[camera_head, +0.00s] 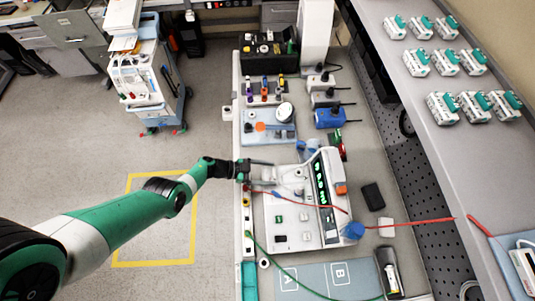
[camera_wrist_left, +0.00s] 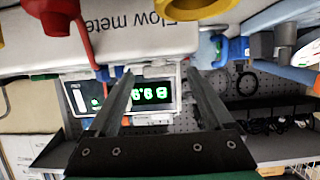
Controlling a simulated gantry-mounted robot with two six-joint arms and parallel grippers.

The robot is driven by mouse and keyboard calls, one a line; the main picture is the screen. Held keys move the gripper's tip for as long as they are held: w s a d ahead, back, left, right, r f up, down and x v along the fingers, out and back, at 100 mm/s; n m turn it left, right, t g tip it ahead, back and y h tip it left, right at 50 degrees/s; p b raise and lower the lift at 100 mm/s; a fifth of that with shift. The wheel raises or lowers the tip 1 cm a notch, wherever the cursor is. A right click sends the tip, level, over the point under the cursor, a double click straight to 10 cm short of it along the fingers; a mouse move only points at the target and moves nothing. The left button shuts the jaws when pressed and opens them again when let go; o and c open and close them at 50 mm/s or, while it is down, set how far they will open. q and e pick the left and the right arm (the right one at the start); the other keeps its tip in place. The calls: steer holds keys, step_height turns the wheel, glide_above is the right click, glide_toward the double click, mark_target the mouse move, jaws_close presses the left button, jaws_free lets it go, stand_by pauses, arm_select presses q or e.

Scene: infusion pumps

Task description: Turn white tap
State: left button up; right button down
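In the head view, my left gripper (camera_head: 264,172) reaches in from the left, low over the left part of a white device (camera_head: 296,236) with a tilted green-digit display (camera_head: 321,184). In the left wrist view, its two fingers (camera_wrist_left: 160,75) are spread wide, with nothing visibly held between them. Beyond them is a small display (camera_wrist_left: 150,95) with green digits. A white housing marked "Flow meter" (camera_wrist_left: 130,40) is across the top. I cannot clearly tell which part is the white tap; it may be small or hidden near the gripper. My right gripper is not in view.
A blue fitting (camera_wrist_left: 238,47) is at right. Red (camera_head: 420,222) and green (camera_head: 300,283) tubes cross the bench. A blue tray (camera_head: 268,132) stands behind the gripper.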

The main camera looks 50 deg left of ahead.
arm_select(q)
steer(key=shift+s+a+r+p, duration=0.2)
steer(key=shift+s+p, duration=0.05)
steer(key=shift+p, duration=0.05)
steer(key=p+v, duration=0.4)
steer(key=v, duration=0.7)
steer(key=shift+p, duration=0.3)
steer(key=shift+f, duration=0.1)
